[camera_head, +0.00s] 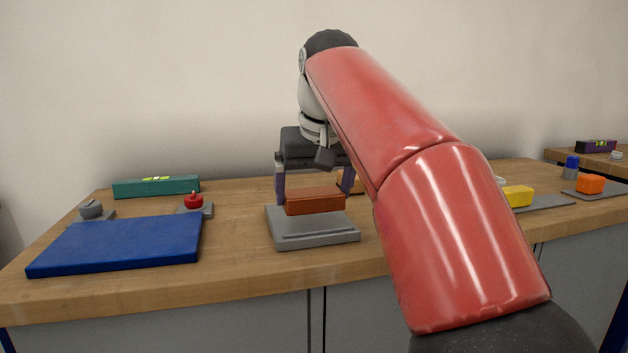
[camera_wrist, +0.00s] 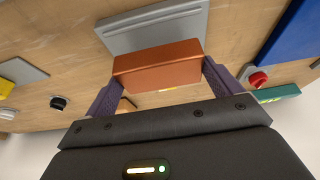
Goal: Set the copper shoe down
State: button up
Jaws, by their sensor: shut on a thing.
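The copper shoe (camera_head: 315,200) is an orange-brown block. My gripper (camera_head: 314,191) is shut on it, with one dark finger at each end. In the head view it shows over the rear part of a grey stepped plate (camera_head: 290,236) on the wooden table. In the wrist view the shoe (camera_wrist: 158,66) lies between the two fingers (camera_wrist: 158,85), and the grey plate (camera_wrist: 150,28) shows beyond it. I cannot tell whether the shoe touches the plate or hangs just above it.
A blue slab (camera_head: 115,245) lies to the left, with a red-knobbed piece (camera_head: 194,202), a grey-knobbed piece (camera_head: 91,210) and a teal level (camera_head: 156,187) behind it. To the right are a yellow block (camera_head: 518,196) and an orange block (camera_head: 590,184) on grey plates.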

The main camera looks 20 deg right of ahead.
aim_at(316, 195)
jog(key=shift+f, duration=1.1)
jog(key=shift+f, duration=0.2)
jog(key=o, duration=1.7)
jog(key=shift+f, duration=0.1)
jog(key=shift+o, duration=0.2)
jog(key=shift+f+b, duration=0.15)
jog(key=shift+b, duration=0.25)
